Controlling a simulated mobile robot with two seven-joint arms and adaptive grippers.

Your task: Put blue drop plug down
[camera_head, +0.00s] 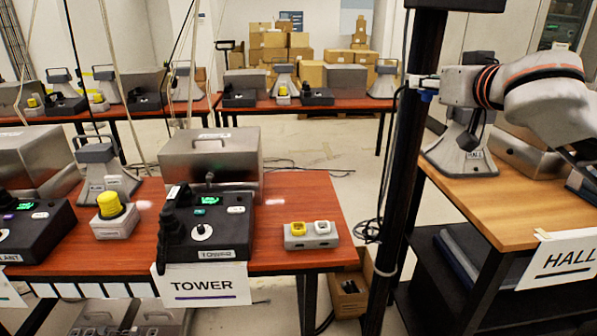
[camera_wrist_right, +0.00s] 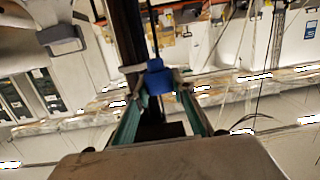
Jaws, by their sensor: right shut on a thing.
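The blue drop plug (camera_head: 426,96) is at the tips of my right gripper (camera_head: 428,84), in front of the dark upright post. The right wrist view shows the blue plug (camera_wrist_right: 158,79) between the two green-sided fingers (camera_wrist_right: 160,84). A dark cord runs from the plug there. The plug is in the air, above the gap between the TOWER table and the HALL desk. The fingers are shut on it. My left gripper is not in view.
The TOWER table (camera_head: 300,195) holds a black phone unit (camera_head: 205,228), a metal case (camera_head: 210,160) and a small grey box (camera_head: 311,236) with yellow and white tops. The HALL desk (camera_head: 480,205) carries a grey horn speaker (camera_head: 455,155). A black post (camera_head: 408,150) stands between them.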

